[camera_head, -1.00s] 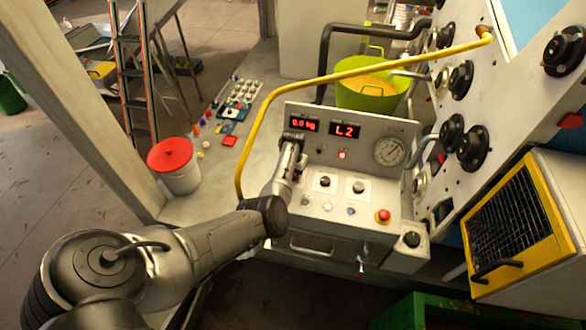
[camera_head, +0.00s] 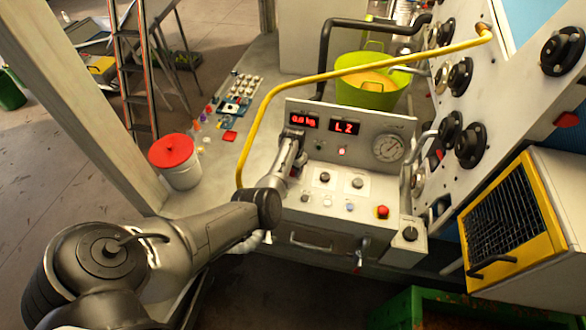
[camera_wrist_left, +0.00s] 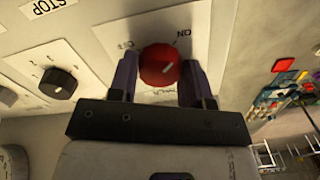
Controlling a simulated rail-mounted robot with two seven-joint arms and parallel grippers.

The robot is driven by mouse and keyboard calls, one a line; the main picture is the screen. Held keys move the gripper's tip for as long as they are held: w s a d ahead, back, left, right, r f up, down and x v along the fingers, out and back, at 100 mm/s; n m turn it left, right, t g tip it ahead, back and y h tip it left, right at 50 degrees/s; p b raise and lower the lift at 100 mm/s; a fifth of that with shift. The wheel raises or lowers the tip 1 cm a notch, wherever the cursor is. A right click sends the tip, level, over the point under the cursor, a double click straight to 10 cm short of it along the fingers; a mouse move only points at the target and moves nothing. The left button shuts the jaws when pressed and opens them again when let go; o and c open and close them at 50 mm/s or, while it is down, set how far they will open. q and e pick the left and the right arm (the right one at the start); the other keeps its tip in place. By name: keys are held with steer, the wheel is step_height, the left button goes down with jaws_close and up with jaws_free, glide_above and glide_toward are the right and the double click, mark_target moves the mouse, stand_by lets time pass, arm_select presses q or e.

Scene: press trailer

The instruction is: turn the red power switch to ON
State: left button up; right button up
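The mark slants toward the upper right. My left gripper (camera_wrist_left: 160,70) has one dark finger on each side of the knob, close against it, and appears shut on it. In the head view the left gripper (camera_head: 294,140) reaches the left part of the control panel (camera_head: 365,122) and hides the switch. My right gripper is not in view.
A yellow rail (camera_head: 330,77) arches over the panel. Small knobs and a red button (camera_head: 383,212) sit on its sloped front. A black knob (camera_wrist_left: 60,83) is beside the switch plate. A bucket with a red lid (camera_head: 176,160) stands at the left.

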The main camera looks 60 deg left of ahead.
arm_select(q)
steer(key=o, duration=0.4)
steer(key=shift+r, duration=0.1)
steer(key=shift+r, duration=6.85)
